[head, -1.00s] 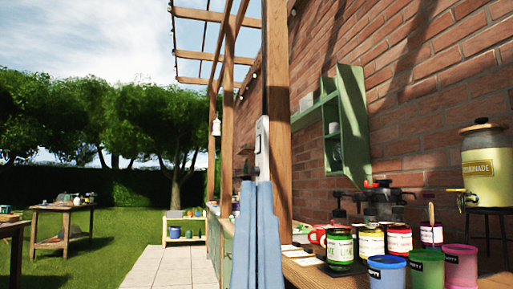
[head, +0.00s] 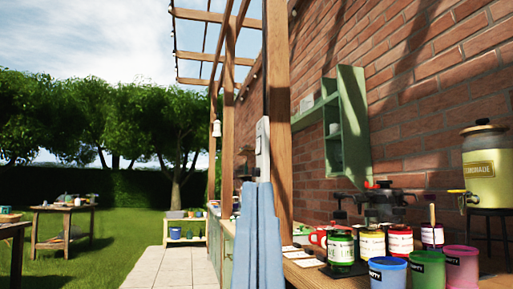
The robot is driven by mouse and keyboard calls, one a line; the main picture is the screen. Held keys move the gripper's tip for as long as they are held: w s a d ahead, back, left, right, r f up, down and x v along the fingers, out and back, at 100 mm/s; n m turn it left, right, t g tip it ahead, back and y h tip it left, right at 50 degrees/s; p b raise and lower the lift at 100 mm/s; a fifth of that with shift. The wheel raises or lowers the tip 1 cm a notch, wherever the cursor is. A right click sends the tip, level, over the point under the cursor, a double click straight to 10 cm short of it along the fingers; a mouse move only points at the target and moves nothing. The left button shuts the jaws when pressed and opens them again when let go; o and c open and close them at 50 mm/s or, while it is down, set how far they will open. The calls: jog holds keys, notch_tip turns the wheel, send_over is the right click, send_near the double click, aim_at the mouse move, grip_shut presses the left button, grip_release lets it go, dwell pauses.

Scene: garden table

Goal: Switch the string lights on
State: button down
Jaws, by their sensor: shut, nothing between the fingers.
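A narrow pale grey switch box (head: 262,143) is mounted on the near wooden post (head: 278,110), facing left. It shows almost edge-on, so its lever position cannot be told. The string lights (head: 292,13) run along the pergola beam on the wall side as small pale bulbs. In the daylight I cannot tell whether they are lit.
Right of the post, the counter holds labelled jars (head: 341,245), coloured cups (head: 388,273) and a lemonade dispenser (head: 485,170). A green shelf (head: 352,120) hangs on the brick wall. The paved path (head: 186,262) on the left is clear.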

notch_tip(320, 180, up, 41)
jog(key=p, duration=4)
jog(key=shift+p, duration=0.35)
